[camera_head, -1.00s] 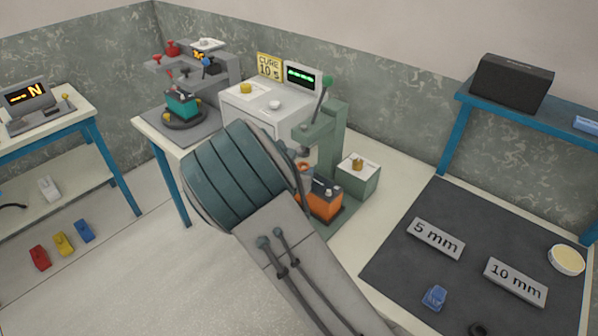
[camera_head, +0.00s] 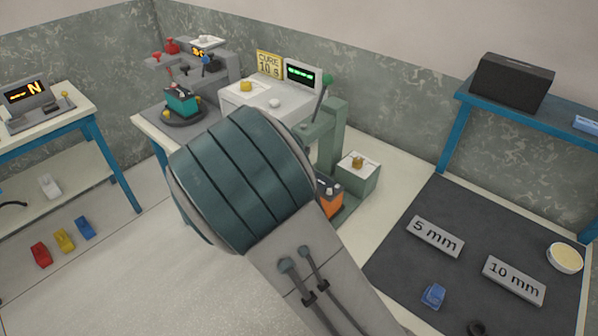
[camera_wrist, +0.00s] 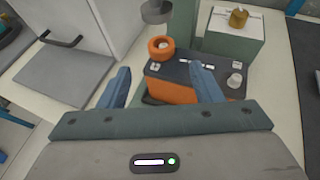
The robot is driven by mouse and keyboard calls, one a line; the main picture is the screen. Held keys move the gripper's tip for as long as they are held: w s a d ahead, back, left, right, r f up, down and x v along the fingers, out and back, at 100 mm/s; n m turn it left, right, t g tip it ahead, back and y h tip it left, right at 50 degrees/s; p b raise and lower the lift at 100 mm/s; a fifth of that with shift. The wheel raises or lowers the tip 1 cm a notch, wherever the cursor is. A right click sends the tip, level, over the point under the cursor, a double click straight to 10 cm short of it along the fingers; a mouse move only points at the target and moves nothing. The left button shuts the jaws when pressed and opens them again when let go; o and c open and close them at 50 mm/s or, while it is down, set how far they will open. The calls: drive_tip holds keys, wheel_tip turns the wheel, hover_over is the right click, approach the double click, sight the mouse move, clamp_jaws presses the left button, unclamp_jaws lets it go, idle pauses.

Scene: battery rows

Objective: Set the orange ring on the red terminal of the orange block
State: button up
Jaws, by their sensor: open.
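The orange block (camera_wrist: 172,90) with a dark top stands on the green press base, and it also shows partly behind my arm in the head view (camera_head: 327,205). The orange ring (camera_wrist: 161,47) is at the block's far left top corner in the wrist view. It appears to lie flat there; whether it is around a terminal I cannot tell. No red terminal shows. A grey terminal (camera_wrist: 235,80) stands at the block's right. My arm hides the gripper and ring in the head view.
The press's round ram (camera_wrist: 156,12) hangs close above and behind the ring. A green box (camera_head: 358,176) with a brass piece (camera_head: 357,162) stands right of the block. A white machine (camera_head: 262,102) stands behind left. A dark mat (camera_head: 400,270) lies at the right.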

drive_tip(key=s+d+r+m+g+h, duration=0.1)
drive_tip(key=s+d+r+m+g, duration=0.15)
drive_tip(key=d+m, duration=0.3)
drive_tip(key=s+d+r+m+g+h, duration=0.1)
drive_tip(key=s+d+r+m+g, duration=0.1)
drive_tip(key=s+d+m, duration=0.4)
drive_tip(key=s+d+r+m+g+h, duration=0.2)
drive_tip(key=d+m+g, duration=0.15)
drive_tip(key=d, duration=0.35)
drive_tip(key=s+d+r+m+g+y, duration=0.1)
drive_tip(key=s+r+m+y, duration=0.1)
drive_tip(key=s+m, duration=0.6)
drive_tip(key=s+r+m+g+y, duration=0.1)
drive_tip(key=s+r+m+y, duration=0.2)
drive_tip(key=s+m+y, duration=0.2)
drive_tip(key=s+m, duration=0.3)
drive_tip(key=m, duration=0.2)
drive_tip(key=shift+d, duration=0.4)
